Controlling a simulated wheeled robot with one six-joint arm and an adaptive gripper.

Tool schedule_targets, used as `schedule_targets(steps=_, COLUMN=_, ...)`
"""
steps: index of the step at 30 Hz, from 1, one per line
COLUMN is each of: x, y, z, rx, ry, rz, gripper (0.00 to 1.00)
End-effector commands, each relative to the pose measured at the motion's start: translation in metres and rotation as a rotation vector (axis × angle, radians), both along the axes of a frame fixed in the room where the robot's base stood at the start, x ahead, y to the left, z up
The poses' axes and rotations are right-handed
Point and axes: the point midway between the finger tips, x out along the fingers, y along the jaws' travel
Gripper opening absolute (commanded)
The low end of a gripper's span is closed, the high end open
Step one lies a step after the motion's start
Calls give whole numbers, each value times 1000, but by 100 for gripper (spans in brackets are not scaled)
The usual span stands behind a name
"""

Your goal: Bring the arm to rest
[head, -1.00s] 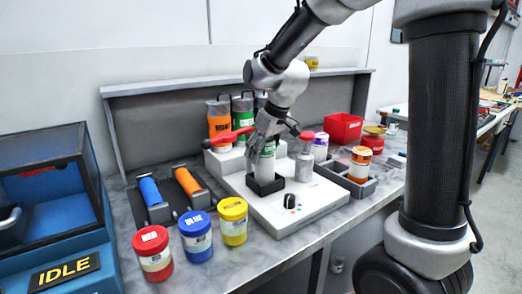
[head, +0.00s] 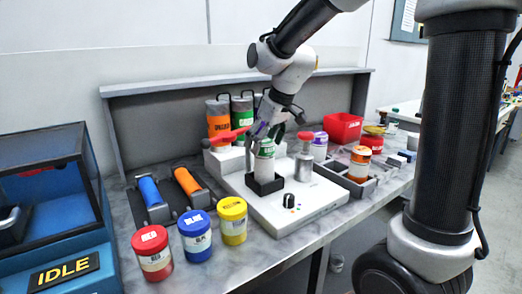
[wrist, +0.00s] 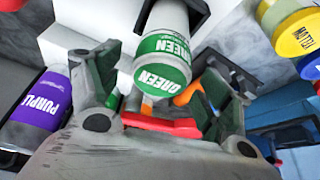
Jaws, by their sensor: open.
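My gripper (head: 268,131) is open and empty, just above and behind the white jar with the green label (head: 264,160). The jar stands upright in a black square holder (head: 264,187) on the white machine base (head: 318,206). In the wrist view the green jar (wrist: 163,58) shows beyond and between my spread fingers (wrist: 160,85). Its green cap and side label face the camera. I cannot tell whether a finger still touches it. My arm bends down from the upper right.
A red lever (head: 229,134) is close to my gripper on the left. A grey bottle with a red top (head: 304,163) stands at the right. Red (head: 152,254), blue (head: 195,238) and yellow (head: 232,222) jars line the front left. The space above the bench is open.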

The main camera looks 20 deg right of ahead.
Motion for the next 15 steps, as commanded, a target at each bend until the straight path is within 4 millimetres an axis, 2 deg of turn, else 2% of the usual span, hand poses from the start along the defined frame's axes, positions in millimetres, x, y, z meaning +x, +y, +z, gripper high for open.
schedule_targets(steps=1, x=-3, y=-3, z=13, rx=1, ry=-6, rz=-1, gripper=79)
schedule_targets(steps=6, x=-16, y=-10, z=47, rx=1, ry=-5, rz=-2, gripper=79)
schedule_targets(steps=10, x=-22, y=-14, z=64, rx=1, ry=-3, rz=-1, gripper=79)
schedule_targets(steps=15, x=-26, y=-15, z=73, rx=0, ry=-1, rz=-2, gripper=79)
